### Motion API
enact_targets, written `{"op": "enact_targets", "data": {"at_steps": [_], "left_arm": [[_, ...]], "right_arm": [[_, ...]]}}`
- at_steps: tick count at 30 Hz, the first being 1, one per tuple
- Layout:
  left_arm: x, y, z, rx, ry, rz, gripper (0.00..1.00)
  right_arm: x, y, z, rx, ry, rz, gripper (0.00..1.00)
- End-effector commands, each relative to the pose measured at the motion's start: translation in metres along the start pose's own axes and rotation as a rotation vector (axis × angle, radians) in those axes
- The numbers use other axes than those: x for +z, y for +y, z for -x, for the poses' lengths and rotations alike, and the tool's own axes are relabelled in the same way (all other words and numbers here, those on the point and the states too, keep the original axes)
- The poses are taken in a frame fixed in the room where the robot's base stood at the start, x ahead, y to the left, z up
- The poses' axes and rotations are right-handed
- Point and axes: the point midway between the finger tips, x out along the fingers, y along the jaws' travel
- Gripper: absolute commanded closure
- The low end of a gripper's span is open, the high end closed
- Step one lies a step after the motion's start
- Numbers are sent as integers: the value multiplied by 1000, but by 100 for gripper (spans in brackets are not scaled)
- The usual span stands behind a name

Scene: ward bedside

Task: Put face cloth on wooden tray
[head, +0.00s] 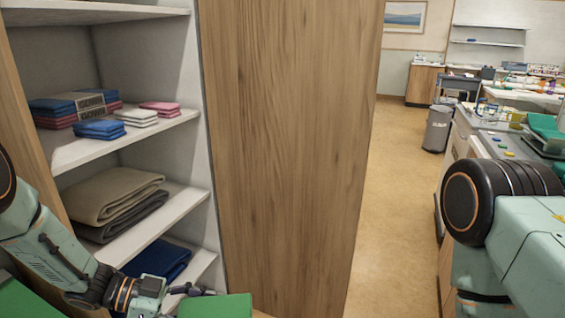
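Small folded cloths lie in stacks on the upper shelf (75,152) of an open cabinet at the left. They are blue (99,129), white (136,116) and pink (160,107); I cannot tell which is the face cloth. No wooden tray is recognisable in this view. My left gripper (195,291) is low at the left, in front of the lower shelves and below the cloth stacks. Its fingers are small and partly hidden, so their opening is unclear. My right arm shows at the right edge, but its gripper is out of view.
Folded blankets (115,194) lie on the middle shelf and a dark blue cloth (158,259) below. A wooden panel (290,150) stands beside the shelves. Green surfaces (215,306) show at the bottom left. Open floor (395,190) lies between the panel and a cluttered counter; a grey bin (437,130) stands beyond.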

Motion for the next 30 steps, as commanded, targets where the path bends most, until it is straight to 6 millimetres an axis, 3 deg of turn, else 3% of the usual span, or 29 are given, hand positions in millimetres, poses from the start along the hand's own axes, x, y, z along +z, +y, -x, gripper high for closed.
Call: {"op": "enact_targets", "data": {"at_steps": [3,8,15,21,30], "left_arm": [[6,15,20,-116,7,53,66],[6,40,35,-238,9,102,66],[-24,73,41,-377,12,157,66],[-56,72,49,-443,6,179,66],[-67,61,57,-466,0,191,66]], "right_arm": [[0,0,0,0,0,0,100],[0,0,0,0,0,0,100],[0,0,0,0,0,0,100],[0,0,0,0,0,0,100],[0,0,0,0,0,0,100]]}}
